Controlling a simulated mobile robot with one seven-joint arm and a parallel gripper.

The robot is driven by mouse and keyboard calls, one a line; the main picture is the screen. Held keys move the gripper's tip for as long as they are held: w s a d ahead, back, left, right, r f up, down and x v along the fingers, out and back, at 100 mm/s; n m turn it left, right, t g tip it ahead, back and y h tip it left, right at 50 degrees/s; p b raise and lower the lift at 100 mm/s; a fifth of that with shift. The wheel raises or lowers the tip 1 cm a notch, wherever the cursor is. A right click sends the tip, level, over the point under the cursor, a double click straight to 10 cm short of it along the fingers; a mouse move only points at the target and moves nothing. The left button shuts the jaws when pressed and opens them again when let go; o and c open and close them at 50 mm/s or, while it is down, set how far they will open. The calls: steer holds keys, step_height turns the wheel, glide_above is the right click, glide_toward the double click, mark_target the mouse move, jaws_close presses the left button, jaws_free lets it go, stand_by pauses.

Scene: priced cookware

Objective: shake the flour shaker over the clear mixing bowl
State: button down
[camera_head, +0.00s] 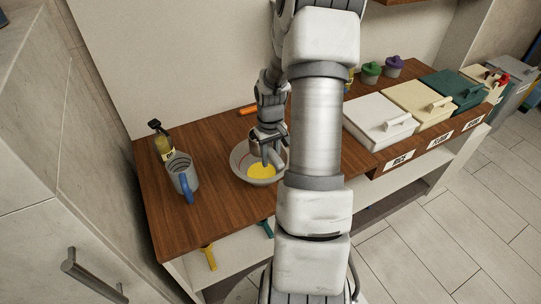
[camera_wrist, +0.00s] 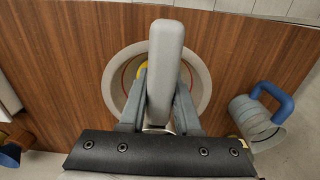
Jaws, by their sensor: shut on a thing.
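The mixing bowl (camera_head: 240,173), pale with a red line and yellow contents, stands on the wooden counter. In the wrist view its rim (camera_wrist: 207,90) shows around my fingers. My gripper (camera_head: 268,152) is above the bowl, pointing down. In the wrist view my gripper (camera_wrist: 161,84) is shut on a long grey handle (camera_wrist: 167,50), which seems to be the flour shaker's. A brownish-grey part beside my fingers in the head view may be the shaker's body. The rest is hidden by my gripper, so its tilt and any falling flour cannot be told.
A grey jug (camera_head: 182,172) with a blue handle stands left of the bowl, with an oil bottle (camera_head: 163,144) behind it. An orange item (camera_head: 248,110) lies behind the bowl. Lidded bins (camera_head: 378,122) and jars (camera_head: 370,72) stand right. Bare counter (camera_head: 215,150) lies between jug and bowl.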

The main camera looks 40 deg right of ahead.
steer(key=shift+d, duration=0.65)
steer(key=shift+a, duration=1.4)
steer(key=shift+d, duration=0.15)
steer(key=shift+d, duration=1.35)
steer(key=shift+a, duration=0.2)
